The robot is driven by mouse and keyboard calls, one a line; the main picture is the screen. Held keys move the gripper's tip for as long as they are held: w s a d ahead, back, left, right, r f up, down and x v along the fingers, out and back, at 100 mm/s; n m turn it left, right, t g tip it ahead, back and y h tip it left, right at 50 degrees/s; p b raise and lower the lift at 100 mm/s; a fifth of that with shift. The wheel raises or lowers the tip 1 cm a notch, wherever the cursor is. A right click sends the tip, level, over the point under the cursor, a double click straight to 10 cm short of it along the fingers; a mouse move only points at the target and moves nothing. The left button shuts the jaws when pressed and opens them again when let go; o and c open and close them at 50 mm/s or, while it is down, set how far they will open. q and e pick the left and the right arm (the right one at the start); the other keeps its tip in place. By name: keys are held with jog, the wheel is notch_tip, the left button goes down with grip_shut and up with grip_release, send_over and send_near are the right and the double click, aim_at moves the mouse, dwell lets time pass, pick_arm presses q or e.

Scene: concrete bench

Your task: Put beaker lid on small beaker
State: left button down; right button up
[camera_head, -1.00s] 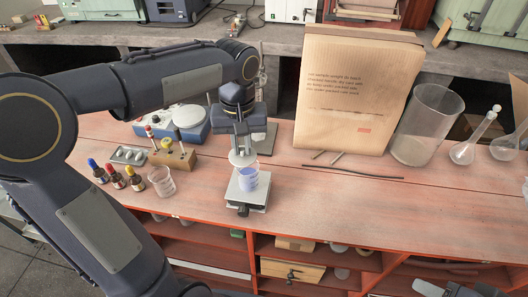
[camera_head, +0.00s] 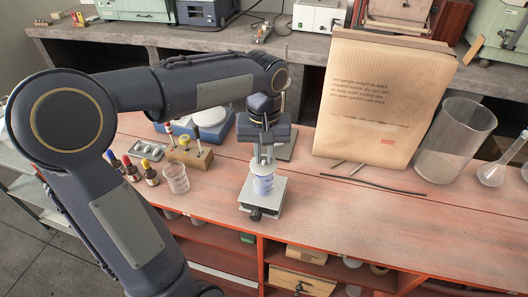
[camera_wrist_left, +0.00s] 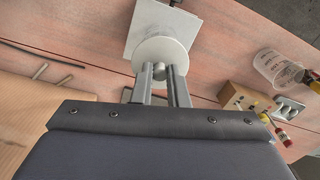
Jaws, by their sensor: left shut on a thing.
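The small beaker (camera_head: 263,185), with blue-violet contents, stands upright on a grey plate stand (camera_head: 275,200) near the bench's front edge. My left gripper (camera_head: 264,153) is directly above it, pointing down and shut on the knob of the pale round beaker lid (camera_head: 262,168). The lid is at or just over the beaker's rim; I cannot tell whether they touch. In the left wrist view the lid (camera_wrist_left: 163,51) shows as a white disc, with its knob between the fingertips (camera_wrist_left: 160,72). My right gripper is not in view.
A clear beaker (camera_head: 175,179) and several dropper bottles (camera_head: 133,173) stand left of the stand. Behind them are a wooden block (camera_head: 190,158) and a blue device (camera_head: 205,125). A paper package (camera_head: 380,100), a large glass cylinder (camera_head: 455,140) and a dark rod (camera_head: 375,184) lie rightward. The front right is clear.

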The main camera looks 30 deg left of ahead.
aim_at(264, 158)
pick_arm(q)
jog(key=shift+f, duration=0.45)
dwell(0.6)
jog(key=c, duration=0.9)
grip_release()
jog(key=shift+c, duration=0.2)
jog(key=shift+r, duration=0.15)
jog(key=shift+r+p, duration=3.05)
jog(key=shift+r, duration=0.4)
